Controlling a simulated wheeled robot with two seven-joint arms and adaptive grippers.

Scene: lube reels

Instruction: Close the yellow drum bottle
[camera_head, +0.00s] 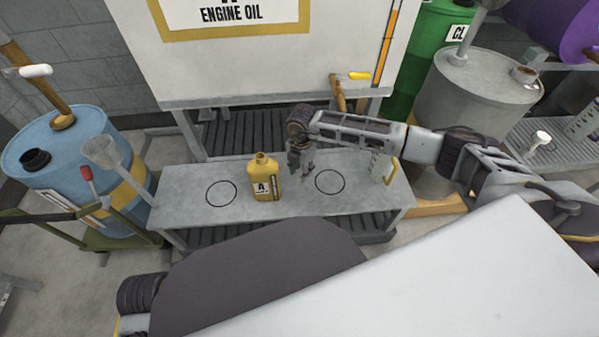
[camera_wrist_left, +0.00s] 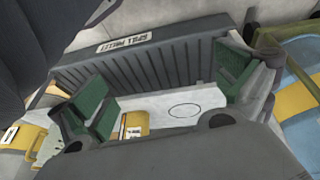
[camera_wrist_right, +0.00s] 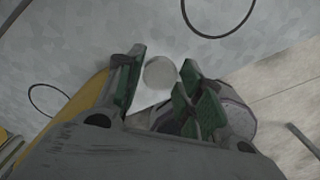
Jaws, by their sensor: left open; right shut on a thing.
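The yellow bottle (camera_head: 265,184) stands upright on the grey bench, with its label facing me and its neck bare, no cap on it. It also shows in the left wrist view (camera_wrist_left: 136,121), and its side is at the left of the right wrist view (camera_wrist_right: 88,97). My right gripper (camera_head: 303,175) is just right of the bottle, pointing down, apart from its neck. It is shut on a small pale grey round thing (camera_wrist_right: 160,72), which looks like a cap. My left gripper (camera_wrist_left: 165,92) is open and empty; it is outside the head view.
The bench (camera_head: 295,200) has two drawn black circles, one each side of the bottle, both empty. A clear jug (camera_head: 382,167) with a yellow handle stands at its right end. A blue drum (camera_head: 70,165) is left; a grey drum (camera_head: 475,95) is right.

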